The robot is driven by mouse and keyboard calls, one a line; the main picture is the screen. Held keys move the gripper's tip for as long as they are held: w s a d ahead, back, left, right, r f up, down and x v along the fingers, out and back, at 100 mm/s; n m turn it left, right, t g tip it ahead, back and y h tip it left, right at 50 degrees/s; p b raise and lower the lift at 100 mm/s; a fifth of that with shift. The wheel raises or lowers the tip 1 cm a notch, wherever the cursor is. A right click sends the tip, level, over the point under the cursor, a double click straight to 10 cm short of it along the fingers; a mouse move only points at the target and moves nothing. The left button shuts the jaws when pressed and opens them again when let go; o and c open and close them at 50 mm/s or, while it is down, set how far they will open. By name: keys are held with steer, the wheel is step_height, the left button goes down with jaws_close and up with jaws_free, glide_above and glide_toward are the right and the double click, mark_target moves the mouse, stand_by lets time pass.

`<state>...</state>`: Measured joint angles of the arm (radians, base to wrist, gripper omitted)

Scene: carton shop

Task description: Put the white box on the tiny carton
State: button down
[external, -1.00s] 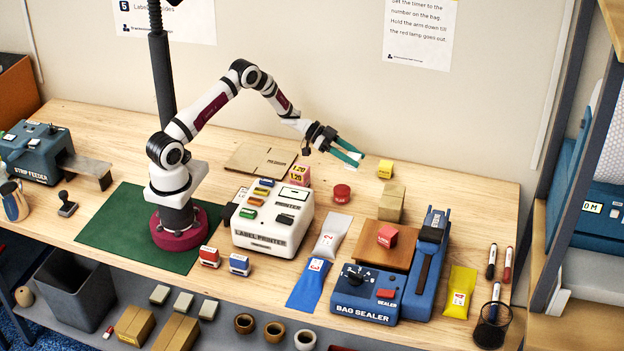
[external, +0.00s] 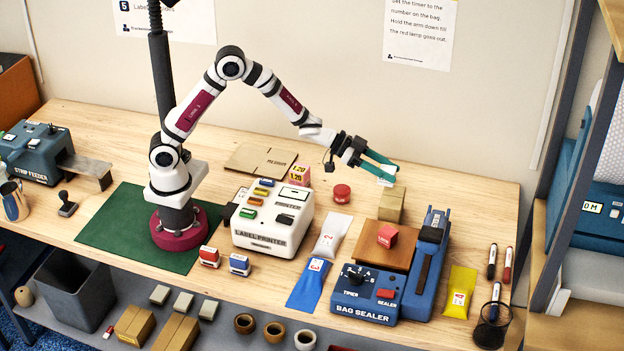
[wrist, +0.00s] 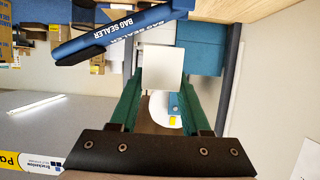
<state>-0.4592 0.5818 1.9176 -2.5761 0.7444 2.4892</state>
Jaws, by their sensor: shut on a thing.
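The white box (wrist: 160,68) is between the green fingers of my gripper (wrist: 160,95) in the wrist view. Its bottom shows just below the fingertips in the external view (external: 385,182). My gripper (external: 381,174) is shut on it and holds it in the air. A small brown carton (external: 390,207), which looks like the tiny carton, stands on the table behind the bag sealer. In the external view the white box appears just above this carton; the exact gap is hard to tell.
A red round tin (external: 342,193) stands to the left.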

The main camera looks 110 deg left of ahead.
glide_above(395, 190)
steer(key=f, duration=0.6)
steer(key=shift+d+f, duration=0.15)
steer(key=shift+d, duration=0.2)
steer(key=shift+a+f, duration=0.2)
steer(key=shift+f, duration=0.95)
steer(key=shift+a+f, duration=0.2)
steer(key=shift+f, duration=0.9)
steer(key=shift+f, duration=0.1)
steer(key=shift+c, duration=1.8)
jaws_free()
